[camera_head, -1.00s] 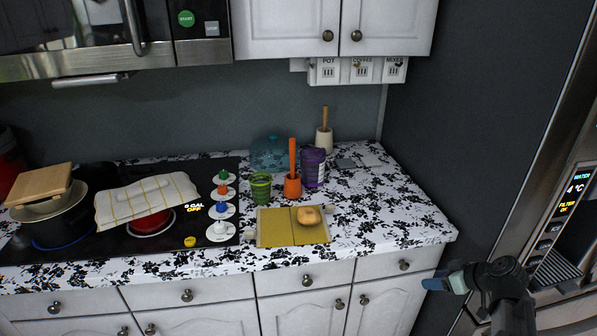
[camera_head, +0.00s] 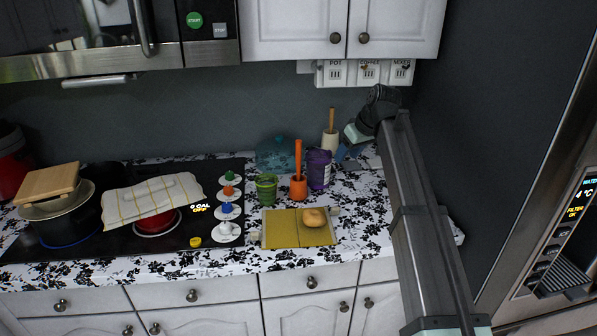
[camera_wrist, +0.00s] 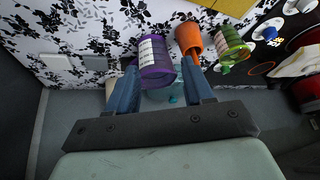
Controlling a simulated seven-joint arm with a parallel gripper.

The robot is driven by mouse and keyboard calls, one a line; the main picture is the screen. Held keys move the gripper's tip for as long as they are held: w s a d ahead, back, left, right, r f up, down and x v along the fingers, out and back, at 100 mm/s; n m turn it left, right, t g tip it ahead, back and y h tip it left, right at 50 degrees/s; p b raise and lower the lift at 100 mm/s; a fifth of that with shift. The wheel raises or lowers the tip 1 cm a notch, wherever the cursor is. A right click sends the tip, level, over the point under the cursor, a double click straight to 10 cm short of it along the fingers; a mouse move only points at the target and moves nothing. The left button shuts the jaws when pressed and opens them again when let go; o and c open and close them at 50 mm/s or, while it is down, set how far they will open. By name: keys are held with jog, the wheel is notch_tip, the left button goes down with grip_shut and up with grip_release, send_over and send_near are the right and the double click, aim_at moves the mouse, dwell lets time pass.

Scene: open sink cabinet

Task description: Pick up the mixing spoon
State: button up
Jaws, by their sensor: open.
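No spoon bowl shows, so I cannot tell for sure which handle is the mixing spoon. An orange handle (camera_head: 298,157) stands upright in an orange cup (camera_head: 299,188).
A green cup (camera_head: 266,190) and a teal translucent vessel (camera_head: 274,155) stand close by. A yellow board (camera_head: 282,229) with a tan roundish item (camera_head: 314,217) lies in front. The stove with pots is left; a dark wall and refrigerator are right. Upper cabinets (camera_head: 390,28) hang above.

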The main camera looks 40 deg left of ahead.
jog(key=m+h, duration=0.1)
send_near(297, 148)
jog(key=shift+t, duration=0.3)
jog(key=x, duration=0.4)
jog(key=w+x, duration=0.1)
jog(key=x, duration=0.1)
jog(key=shift+a+r, duration=0.1)
jog(key=shift+a, duration=0.05)
jog(key=shift+x, duration=2.7)
jog(key=shift+s, duration=0.15)
jog(key=shift+c, duration=0.2)
grip_shut()
